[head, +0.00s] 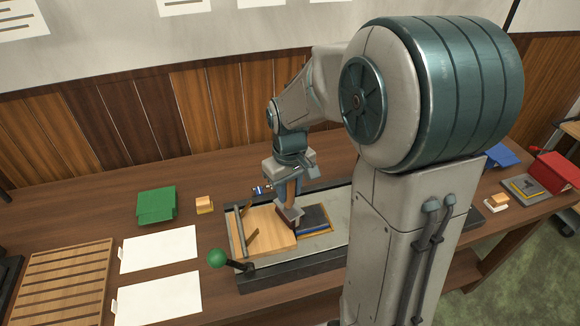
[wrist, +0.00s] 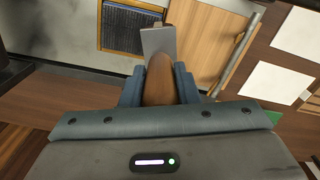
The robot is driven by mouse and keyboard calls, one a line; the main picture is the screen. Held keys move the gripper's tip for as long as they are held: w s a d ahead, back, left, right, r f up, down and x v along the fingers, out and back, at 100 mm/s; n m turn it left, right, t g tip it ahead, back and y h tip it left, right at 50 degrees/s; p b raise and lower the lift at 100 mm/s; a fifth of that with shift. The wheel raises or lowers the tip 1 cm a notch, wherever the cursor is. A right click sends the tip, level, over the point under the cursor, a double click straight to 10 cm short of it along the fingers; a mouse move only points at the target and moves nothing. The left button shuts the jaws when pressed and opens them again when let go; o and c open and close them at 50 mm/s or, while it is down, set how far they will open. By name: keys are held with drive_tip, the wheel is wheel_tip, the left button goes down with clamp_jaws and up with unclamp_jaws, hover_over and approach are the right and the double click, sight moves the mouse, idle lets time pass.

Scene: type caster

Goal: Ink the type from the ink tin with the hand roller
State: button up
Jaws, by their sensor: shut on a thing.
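My gripper (head: 290,187) is shut on the brown handle of the hand roller (head: 291,212). In the wrist view, my gripper (wrist: 159,78) has its two blue-grey fingers on either side of the roller's handle (wrist: 159,82), with a flat grey plate beyond it. The type (head: 313,216) is a dark block in a wooden frame on the press bed; it also shows in the wrist view (wrist: 135,27). The roller's head is low, beside the type at the edge of the wooden board. I cannot tell whether it touches anything. I cannot pick out an ink tin.
The press bed (head: 262,278) has a light wooden board (head: 262,232) and a green-knobbed lever (head: 218,258). White sheets (head: 158,248), a slatted rack (head: 65,275), a green block (head: 156,205) and a small wooden block (head: 204,205) lie left. A red box (head: 556,172) stands far right.

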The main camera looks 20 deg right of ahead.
wheel_tip(320, 180, up, 2)
drive_tip(key=shift+w+r+p, duration=0.1)
drive_tip(key=shift+r+p, duration=0.1)
drive_tip(key=shift+p, duration=0.1)
drive_tip(key=shift+d+r+p, duration=0.15)
drive_tip(key=shift+r+p, duration=0.45)
drive_tip(key=shift+r, duration=0.05)
drive_tip(key=shift+r+p, duration=1.6)
drive_tip(key=shift+r, duration=0.55)
